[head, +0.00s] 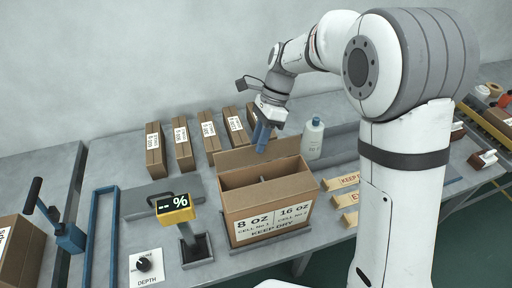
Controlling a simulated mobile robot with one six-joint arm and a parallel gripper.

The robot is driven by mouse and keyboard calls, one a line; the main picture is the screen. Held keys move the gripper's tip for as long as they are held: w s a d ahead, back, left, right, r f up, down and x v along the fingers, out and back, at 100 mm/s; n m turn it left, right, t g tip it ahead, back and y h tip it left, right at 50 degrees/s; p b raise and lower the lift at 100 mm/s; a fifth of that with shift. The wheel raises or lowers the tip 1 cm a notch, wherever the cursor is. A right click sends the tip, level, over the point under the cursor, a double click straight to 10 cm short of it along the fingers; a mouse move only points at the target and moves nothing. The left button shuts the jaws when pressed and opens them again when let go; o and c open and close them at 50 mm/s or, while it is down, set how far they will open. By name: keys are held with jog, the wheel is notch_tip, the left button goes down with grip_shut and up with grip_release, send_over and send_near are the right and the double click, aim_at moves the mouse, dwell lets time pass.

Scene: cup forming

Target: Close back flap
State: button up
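An open cardboard box (262,213) with printing on its front, including "8 OZ" and "16 OZ", stands on a dark plate on the bench. Its back flap (238,156) stands up along the far edge. A divider shows inside the box opening. My gripper (261,142) points down at the back flap, with its blue fingers in front of or against the flap's upper edge, right of its middle. Whether the fingers touch the flap, and how far apart they are, is too small to tell.
Several narrow closed cartons (182,146) stand in a row behind the box. A white bottle (312,138) is at the right rear. A yellow percent display (174,208) is on the left, near a depth dial (144,264).

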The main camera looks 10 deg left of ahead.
jog(key=shift+x, duration=1.7)
jog(key=shift+c, duration=0.2)
grip_shut()
